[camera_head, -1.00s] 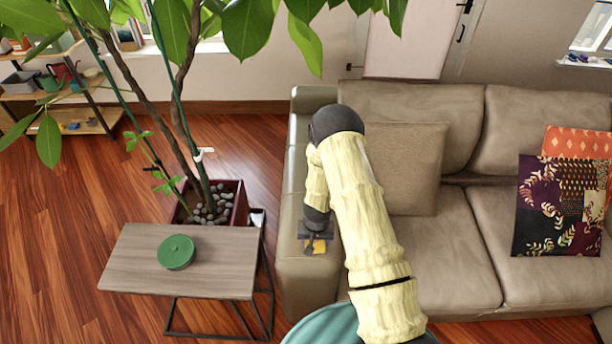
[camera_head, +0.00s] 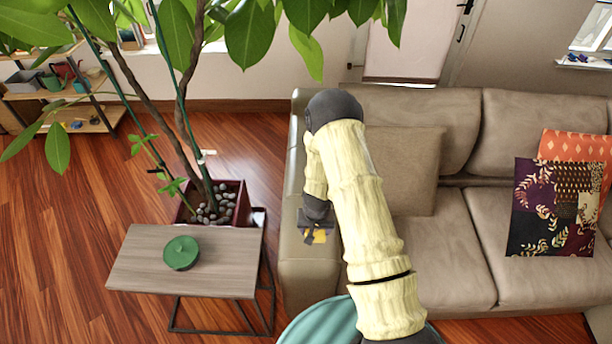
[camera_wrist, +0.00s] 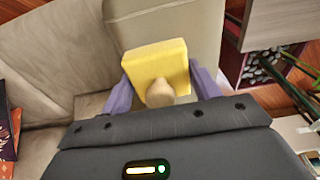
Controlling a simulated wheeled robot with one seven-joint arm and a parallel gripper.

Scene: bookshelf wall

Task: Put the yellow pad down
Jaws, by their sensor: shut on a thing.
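The yellow pad (camera_wrist: 155,62) is a small block between the two purple fingers of my gripper (camera_wrist: 160,92) in the wrist view. A rounded beige part sits on its near face. In the head view my gripper (camera_head: 316,236) is over the left armrest of the sofa, with a bit of the yellow pad (camera_head: 320,236) showing under it. My gripper is shut on the pad. I cannot tell whether the pad touches the armrest (camera_head: 308,270); the gripper hides part of it.
A grey-brown side table (camera_head: 225,262) with a green round lidded object (camera_head: 181,253) stands left of the sofa. A potted plant (camera_head: 215,205) stands behind it. The sofa (camera_head: 440,240) holds cushions, including a patterned one (camera_head: 553,208). A teal round object (camera_head: 318,325) is at the bottom.

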